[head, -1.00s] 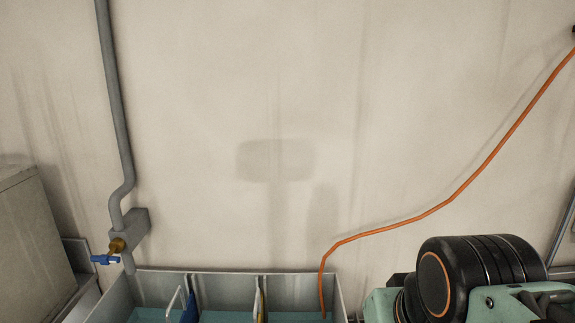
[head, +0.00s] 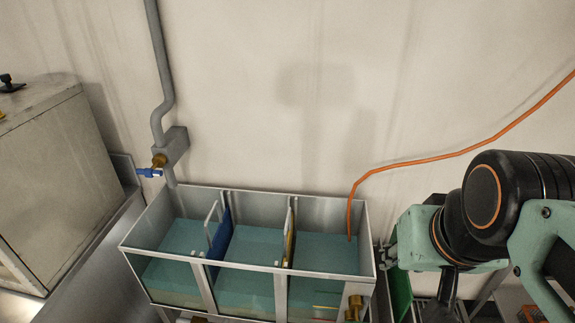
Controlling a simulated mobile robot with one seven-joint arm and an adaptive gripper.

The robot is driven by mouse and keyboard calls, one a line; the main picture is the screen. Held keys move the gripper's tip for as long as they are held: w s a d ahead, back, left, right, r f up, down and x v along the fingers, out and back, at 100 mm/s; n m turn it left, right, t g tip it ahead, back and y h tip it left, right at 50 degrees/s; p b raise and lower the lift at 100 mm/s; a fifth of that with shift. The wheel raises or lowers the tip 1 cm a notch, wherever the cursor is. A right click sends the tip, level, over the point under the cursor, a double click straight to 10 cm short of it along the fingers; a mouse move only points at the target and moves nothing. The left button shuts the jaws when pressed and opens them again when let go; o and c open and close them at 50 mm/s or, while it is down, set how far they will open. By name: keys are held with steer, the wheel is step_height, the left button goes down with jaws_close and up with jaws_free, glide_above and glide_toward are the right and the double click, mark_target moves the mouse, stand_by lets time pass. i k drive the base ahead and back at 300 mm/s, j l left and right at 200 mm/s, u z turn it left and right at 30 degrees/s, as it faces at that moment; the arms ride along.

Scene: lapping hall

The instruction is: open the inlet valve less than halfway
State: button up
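The inlet valve is on the wall at left in the head view, at the lower end of a grey pipe (head: 158,70). It has a brass body (head: 159,160) and a small blue handle (head: 149,172) that points left, roughly level. The grey pipe block (head: 177,143) sits behind it, and a short spout comes down over the tank's back left corner. My arm is at the right, well away from the valve. My gripper's fingers do not show.
Below the valve stands a metal tank (head: 251,266) with three water-filled compartments, a blue divider (head: 219,236) and a yellow one (head: 290,247). A brass fitting (head: 354,308) is at its front right. An orange hose (head: 455,154) drops into the right compartment. A grey cabinet (head: 62,185) stands left.

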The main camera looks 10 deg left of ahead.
mark_target(150, 174)
steer(key=j+u, duration=0.1)
steer(key=j, duration=0.4)
steer(key=i+j+u, duration=0.1)
steer(key=j, duration=0.4)
steer(key=k+j, duration=0.15)
steer(key=j, duration=0.25)
steer(key=i+l, duration=0.15)
steer(key=u, duration=0.05)
